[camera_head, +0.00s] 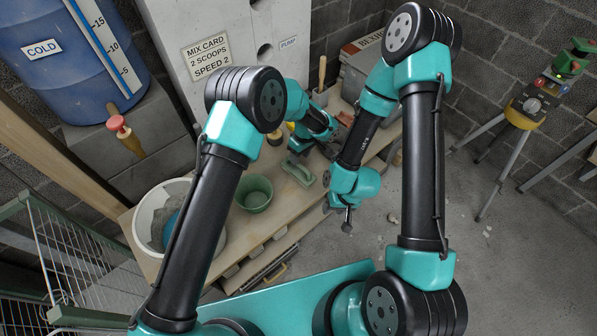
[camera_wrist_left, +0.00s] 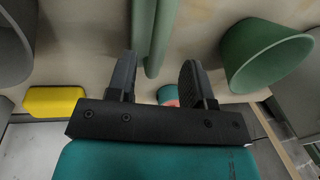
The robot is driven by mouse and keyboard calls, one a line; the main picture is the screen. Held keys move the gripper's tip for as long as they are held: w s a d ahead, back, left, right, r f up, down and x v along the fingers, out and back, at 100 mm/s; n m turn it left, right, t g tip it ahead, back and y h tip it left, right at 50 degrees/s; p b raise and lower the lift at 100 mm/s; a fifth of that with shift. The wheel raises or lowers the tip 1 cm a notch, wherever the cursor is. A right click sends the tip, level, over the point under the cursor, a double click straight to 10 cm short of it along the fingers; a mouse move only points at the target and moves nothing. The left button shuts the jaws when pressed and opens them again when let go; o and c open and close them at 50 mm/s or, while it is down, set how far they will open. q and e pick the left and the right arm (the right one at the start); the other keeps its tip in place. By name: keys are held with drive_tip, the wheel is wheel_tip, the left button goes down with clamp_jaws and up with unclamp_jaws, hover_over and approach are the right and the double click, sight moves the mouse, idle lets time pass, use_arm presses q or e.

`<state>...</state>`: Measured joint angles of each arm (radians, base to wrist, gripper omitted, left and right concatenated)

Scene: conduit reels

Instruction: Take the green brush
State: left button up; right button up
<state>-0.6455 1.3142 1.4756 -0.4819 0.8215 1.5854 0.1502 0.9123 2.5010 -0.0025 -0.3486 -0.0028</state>
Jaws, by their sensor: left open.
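The green brush (camera_head: 298,173) lies on the workbench in the head view, just to the right of a green bucket. In the left wrist view a long pale green part of the brush (camera_wrist_left: 157,35) runs down from the top edge between my fingers. My left gripper (camera_head: 299,145) is open over the bench beside the brush. In the wrist view its two dark fingers (camera_wrist_left: 157,78) stand apart on either side of the green part, with gaps visible. My right gripper (camera_head: 339,215) hangs in front of the bench edge, away from the brush; its opening is too small to read.
The green bucket (camera_head: 255,193) stands close to the brush; it also shows in the wrist view (camera_wrist_left: 258,50). A white tub (camera_head: 150,222) is at the bench's left. A yellow thing (camera_wrist_left: 52,103) shows in the wrist view. A grey bin (camera_head: 358,76) stands behind.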

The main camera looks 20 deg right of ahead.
use_arm(q)
drive_tip(key=shift+f, duration=0.1)
drive_tip(key=f, duration=0.5)
drive_tip(key=shift+s+a, duration=0.3)
drive_tip(key=shift+c, duration=0.5)
drive_tip(key=shift+r, duration=0.1)
clamp_jaws()
